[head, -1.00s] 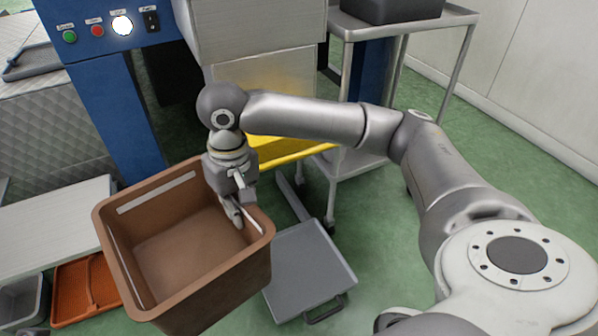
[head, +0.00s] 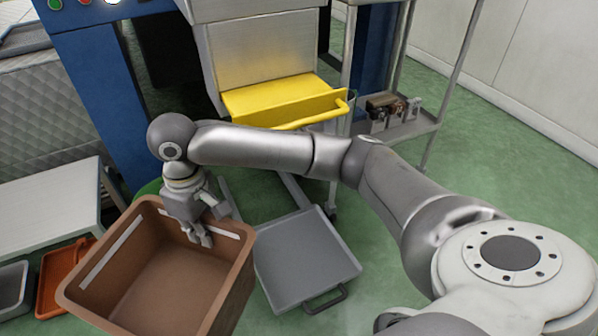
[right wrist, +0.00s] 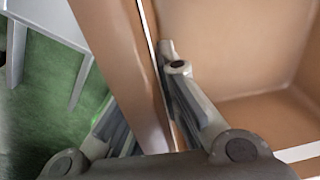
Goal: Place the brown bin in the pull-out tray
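The brown bin (head: 150,285) is open-topped and looks empty, with white strips along its inner walls. It is in the lower left of the head view, left of the grey pull-out tray (head: 305,262). The tray is flat, low and empty, with a dark handle at its front. My right gripper (head: 206,240) is at the bin's far right wall. In the right wrist view (right wrist: 145,110) one finger is inside the wall and one outside, closed on it. The outer fingertip is hidden by the wall. The bin looks raised off the floor. My left gripper is not in view.
A yellow chute (head: 285,100) with a bar juts from the machine behind the tray. A metal cart (head: 405,130) stands right of it. A light table (head: 45,205) and an orange crate (head: 60,275) are at the left. Green floor is open right of the tray.

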